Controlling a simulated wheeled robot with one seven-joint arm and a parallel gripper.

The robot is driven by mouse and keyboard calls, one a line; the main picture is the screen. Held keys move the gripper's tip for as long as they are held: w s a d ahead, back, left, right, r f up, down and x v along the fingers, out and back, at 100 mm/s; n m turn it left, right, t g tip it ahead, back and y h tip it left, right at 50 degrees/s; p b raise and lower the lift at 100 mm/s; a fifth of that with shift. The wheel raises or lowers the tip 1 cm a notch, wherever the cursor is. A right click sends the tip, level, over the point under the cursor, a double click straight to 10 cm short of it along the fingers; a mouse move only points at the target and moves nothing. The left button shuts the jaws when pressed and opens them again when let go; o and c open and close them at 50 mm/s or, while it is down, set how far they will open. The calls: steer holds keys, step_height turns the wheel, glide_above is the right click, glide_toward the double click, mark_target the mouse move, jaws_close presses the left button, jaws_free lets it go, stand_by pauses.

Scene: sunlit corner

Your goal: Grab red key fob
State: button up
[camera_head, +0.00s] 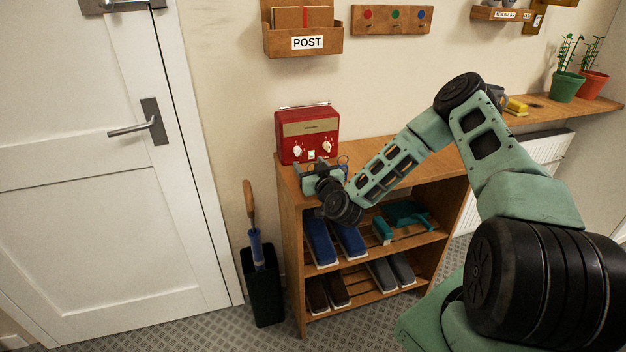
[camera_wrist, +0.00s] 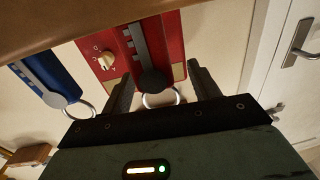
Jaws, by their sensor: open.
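In the wrist view, which looks upside down, a red key fob (camera_wrist: 174,40) shows in front of the red radio. It has a grey toothed strip, a dark round end and a metal ring. My gripper (camera_wrist: 160,74) is open, its fingers on either side of the fob's ring end, with no clear grip on it. In the head view my gripper (camera_head: 310,168) is at the front of the shelf top, before the radio. The red fob cannot be made out there. A blue key fob (camera_wrist: 47,82) with a ring is to the left in the wrist view.
The red radio (camera_head: 308,130) stands on the wooden shelf unit (camera_head: 292,215), close behind my gripper. A dark bin (camera_head: 262,290) with a handled item stands at left, near the white door (camera_head: 90,150).

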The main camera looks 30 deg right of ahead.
steer(key=c, duration=1.1)
steer(key=shift+o, duration=0.2)
